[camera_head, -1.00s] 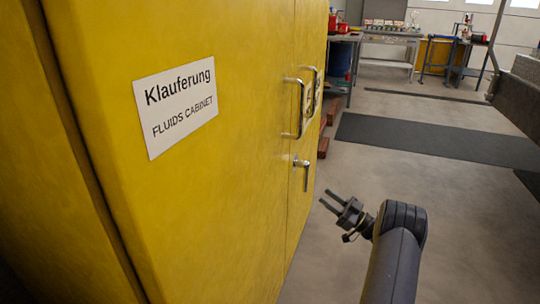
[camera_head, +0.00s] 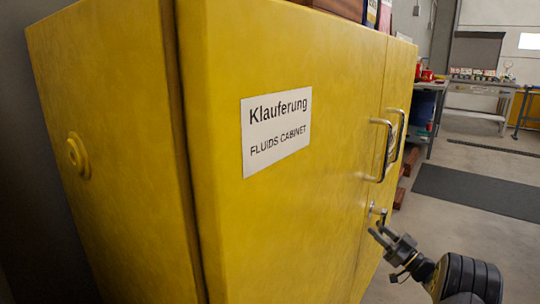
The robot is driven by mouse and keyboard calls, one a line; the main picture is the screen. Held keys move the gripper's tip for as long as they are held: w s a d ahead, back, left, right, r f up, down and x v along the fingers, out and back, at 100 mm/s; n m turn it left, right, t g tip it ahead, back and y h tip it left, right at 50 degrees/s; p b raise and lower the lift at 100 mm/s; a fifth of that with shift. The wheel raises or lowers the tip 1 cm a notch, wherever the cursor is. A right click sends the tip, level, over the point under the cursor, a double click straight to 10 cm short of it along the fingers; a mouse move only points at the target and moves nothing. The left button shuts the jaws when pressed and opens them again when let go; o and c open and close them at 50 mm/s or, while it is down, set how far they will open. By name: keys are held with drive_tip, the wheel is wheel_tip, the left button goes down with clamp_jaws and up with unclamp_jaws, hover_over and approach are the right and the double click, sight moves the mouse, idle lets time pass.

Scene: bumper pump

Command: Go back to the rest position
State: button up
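My gripper (camera_head: 378,232) is at the lower right of the head view, at the end of my dark arm. Its two fingers point up and left, spread apart, with nothing visible between them. In the picture the fingertips lie just below the key lock or handle (camera_head: 373,209) of the yellow fluids cabinet (camera_head: 270,220); I cannot tell whether they touch it. The cabinet doors look shut. Two metal pull handles (camera_head: 381,150) sit above the gripper. A white label (camera_head: 277,131) reads "Klauferung FLUIDS CABINET".
The cabinet fills the left and middle of the view, close to me. Boxes or books (camera_head: 372,12) stand on top of it. A dark mat (camera_head: 478,190) lies on open grey floor at the right. Workbenches (camera_head: 480,98) with small items stand at the back.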

drive_tip(key=shift+w+d+n, duration=0.1)
drive_tip(key=shift+d+n, duration=0.1)
drive_tip(key=shift+n, duration=0.2)
drive_tip(key=p+v, duration=0.3)
drive_tip(key=v, duration=0.7)
drive_tip(key=b+x, duration=0.3)
drive_tip(key=x, duration=0.7)
drive_tip(key=shift+a+f, duration=0.15)
drive_tip(key=shift+a+r+m, duration=0.1)
drive_tip(key=shift+r+m, duration=0.1)
drive_tip(key=shift+m, duration=0.2)
drive_tip(key=shift+s+a+m+h, duration=0.1)
drive_tip(key=shift+s+m+h, duration=0.2)
drive_tip(key=shift+m, duration=0.3)
drive_tip(key=shift+s+a+m+h, duration=0.1)
drive_tip(key=shift+s+m+h, duration=0.15)
drive_tip(key=shift+m, duration=0.35)
